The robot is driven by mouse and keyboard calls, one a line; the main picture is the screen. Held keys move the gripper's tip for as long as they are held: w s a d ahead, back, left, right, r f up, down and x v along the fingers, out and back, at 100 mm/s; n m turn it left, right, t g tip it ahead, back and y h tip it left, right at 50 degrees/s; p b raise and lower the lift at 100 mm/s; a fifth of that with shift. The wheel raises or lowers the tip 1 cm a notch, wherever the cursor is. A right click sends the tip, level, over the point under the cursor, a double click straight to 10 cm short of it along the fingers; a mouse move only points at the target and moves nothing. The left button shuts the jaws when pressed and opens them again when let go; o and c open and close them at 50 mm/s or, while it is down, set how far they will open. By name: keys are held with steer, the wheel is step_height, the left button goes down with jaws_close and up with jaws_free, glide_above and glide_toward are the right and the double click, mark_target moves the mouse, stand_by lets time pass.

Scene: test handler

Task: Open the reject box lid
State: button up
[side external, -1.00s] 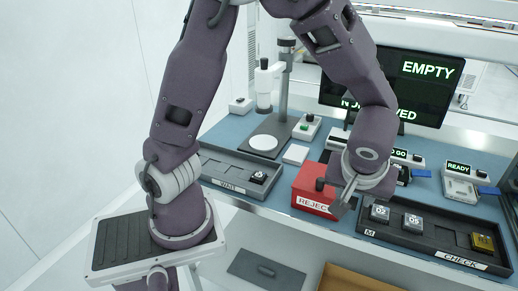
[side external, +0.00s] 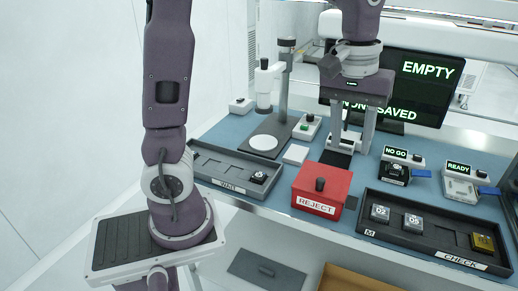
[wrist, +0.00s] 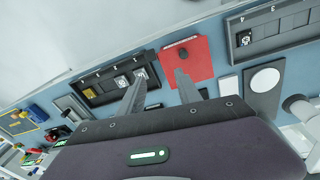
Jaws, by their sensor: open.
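The red reject box (side external: 318,205) sits at the front of the blue bench, with its lid (side external: 335,178) shut flat on top. A black knob (side external: 320,184) stands on the lid. My gripper (side external: 351,148) is open and empty, pointing down behind the box and slightly right of it, apart from the knob. The wrist view shows the red box (wrist: 196,64) and its knob (wrist: 183,52) beyond my fingertips (wrist: 161,74), nearer the right finger. Nothing hides the box in the side view.
A dark CHECK tray (side external: 440,247) with several blocks lies right of the box. Another dark tray (side external: 215,168) lies left. A microscope-like stand (side external: 285,90) is behind left. NO GO (side external: 403,155) and READY (side external: 460,172) units stand behind right. A screen (side external: 430,90) is at the back.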

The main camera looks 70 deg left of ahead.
steer(key=s+m+t, duration=0.4)
steer(key=s+m, duration=0.3)
steer(key=s, duration=1.1)
steer(key=shift+a+r, duration=0.15)
steer(key=shift+r, duration=0.25)
steer(key=g, duration=1)
glide_above(322, 179)
steer(key=w, duration=0.3)
step_height(322, 179, down, 6)
steer(key=x, duration=0.6)
steer(key=shift+f, duration=0.25)
steer(key=shift+s+f, duration=0.15)
steer(key=shift+f, duration=0.15)
jaws_close()
